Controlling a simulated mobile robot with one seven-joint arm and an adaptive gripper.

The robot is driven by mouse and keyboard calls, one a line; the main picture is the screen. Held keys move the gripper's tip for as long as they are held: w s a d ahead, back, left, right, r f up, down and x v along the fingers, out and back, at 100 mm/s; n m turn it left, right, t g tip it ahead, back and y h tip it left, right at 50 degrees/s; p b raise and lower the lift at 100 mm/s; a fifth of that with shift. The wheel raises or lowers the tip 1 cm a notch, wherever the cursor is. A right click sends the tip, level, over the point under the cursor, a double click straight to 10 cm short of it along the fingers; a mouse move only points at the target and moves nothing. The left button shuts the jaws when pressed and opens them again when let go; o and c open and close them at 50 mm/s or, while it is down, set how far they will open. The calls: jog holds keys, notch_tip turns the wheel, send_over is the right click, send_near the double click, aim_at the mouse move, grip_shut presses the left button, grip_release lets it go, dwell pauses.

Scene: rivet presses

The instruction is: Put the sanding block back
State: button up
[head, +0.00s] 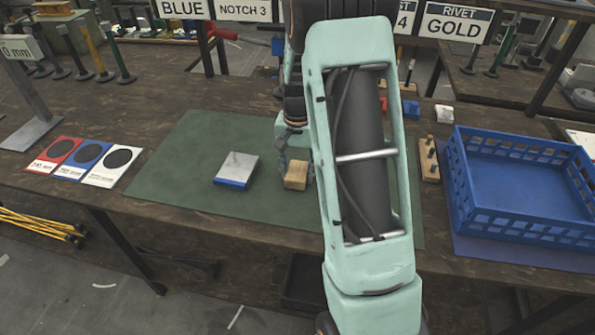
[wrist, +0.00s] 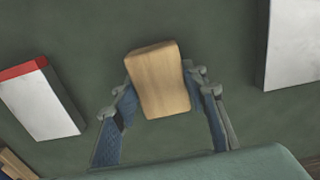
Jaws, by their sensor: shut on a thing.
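A plain tan wooden block, which looks to be the sanding block (head: 296,176), is at the middle of the green mat (head: 190,150). In the wrist view the sanding block (wrist: 159,80) sits between the two fingers of my gripper (wrist: 162,92), slightly tilted in the picture. My gripper (head: 297,158) is shut on it, with the fingers at its two sides. I cannot tell whether the block touches the mat or is just above it. My arm hides part of the mat in the head view.
A silver-topped block with a blue side (head: 237,169) lies left of my gripper. The wrist view shows a red-ended block (wrist: 43,100). Three discs on coloured cards (head: 85,162) lie left; a blue crate (head: 520,230) and a wooden peg rack (head: 429,160) stand right.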

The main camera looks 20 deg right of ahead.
aim_at(297, 170)
jog(key=shift+r, duration=0.1)
jog(key=shift+f, duration=0.2)
jog(key=o, duration=1)
jog(key=shift+r, duration=0.1)
notch_tip(297, 170, up, 12)
jog(key=shift+r+p, duration=0.1)
jog(key=shift+p, duration=0.4)
